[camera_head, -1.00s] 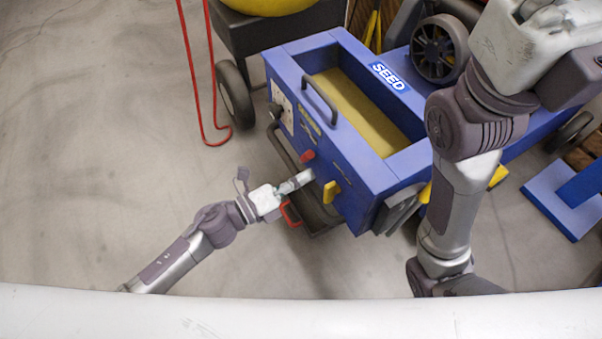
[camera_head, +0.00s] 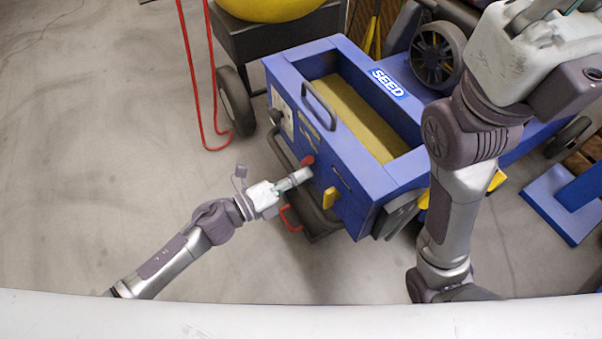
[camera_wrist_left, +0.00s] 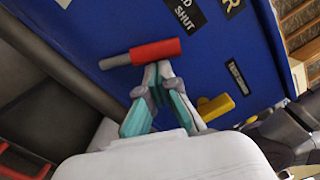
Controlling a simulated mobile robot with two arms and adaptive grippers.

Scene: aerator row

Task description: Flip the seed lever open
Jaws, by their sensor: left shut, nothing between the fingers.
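The seed lever has a red grip (camera_head: 307,159) on the front face of the blue seed box (camera_head: 352,182). In the left wrist view the red grip (camera_wrist_left: 155,52) lies almost level on a grey rod, beside a label whose visible part reads "D SHUT". My left gripper (camera_head: 304,175) is shut and empty. Its tips (camera_wrist_left: 158,68) are right at the lower side of the red grip in the left wrist view; I cannot tell whether they touch it. My right arm's white wrist (camera_head: 520,55) is at the upper right, and its fingers are not clearly shown.
A yellow lever (camera_head: 330,198) sticks out to the right of the red grip. A grey handle (camera_head: 319,107) is on the box's upper edge. A black wheel (camera_head: 235,98) and red bent rods (camera_head: 190,75) are at the left. Open floor (camera_head: 110,150) lies left.

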